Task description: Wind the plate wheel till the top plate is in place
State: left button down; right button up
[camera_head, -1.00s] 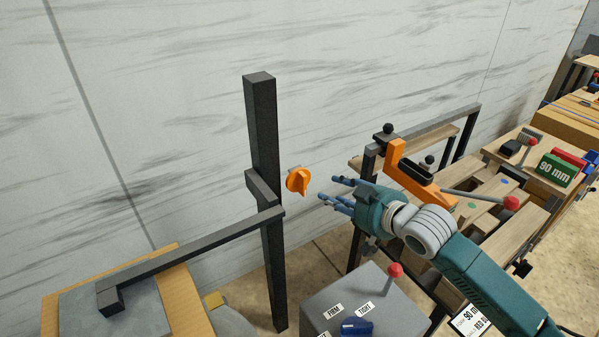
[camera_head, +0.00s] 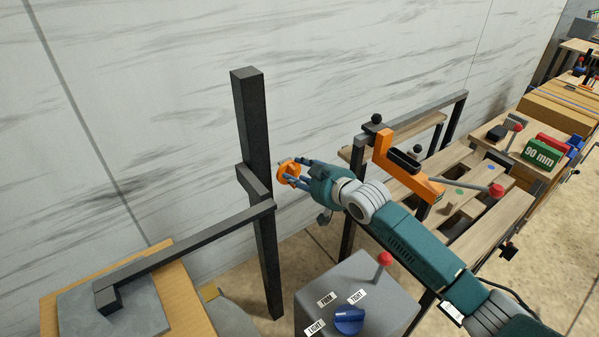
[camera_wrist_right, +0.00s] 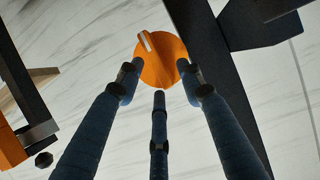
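The orange plate wheel (camera_head: 289,171) is beside the dark upright post, with a pale mark on its face in the right wrist view (camera_wrist_right: 162,62). My right gripper (camera_head: 294,174) is at the wheel, its blue fingers spread around it. In the wrist view, two fingertips lie at the wheel's left and right edges and the third is just below it; firm contact cannot be told. A grey plate (camera_head: 145,302) lies on a wooden board at lower left, under the end of the dark arm (camera_head: 190,246); I cannot tell if it is the top plate. My left gripper is not in view.
The dark post (camera_head: 254,120) stands close to the wheel. A grey box (camera_head: 375,284) with a blue knob and a red-topped lever is below my right arm. An orange bracket (camera_head: 385,160) and a slatted wooden bench are to the right.

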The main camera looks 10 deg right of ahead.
jog(key=c, duration=0.8)
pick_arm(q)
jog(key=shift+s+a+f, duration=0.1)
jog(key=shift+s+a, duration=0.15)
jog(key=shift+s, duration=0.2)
pick_arm(e)
jog(key=shift+f, duration=0.1)
grip_shut()
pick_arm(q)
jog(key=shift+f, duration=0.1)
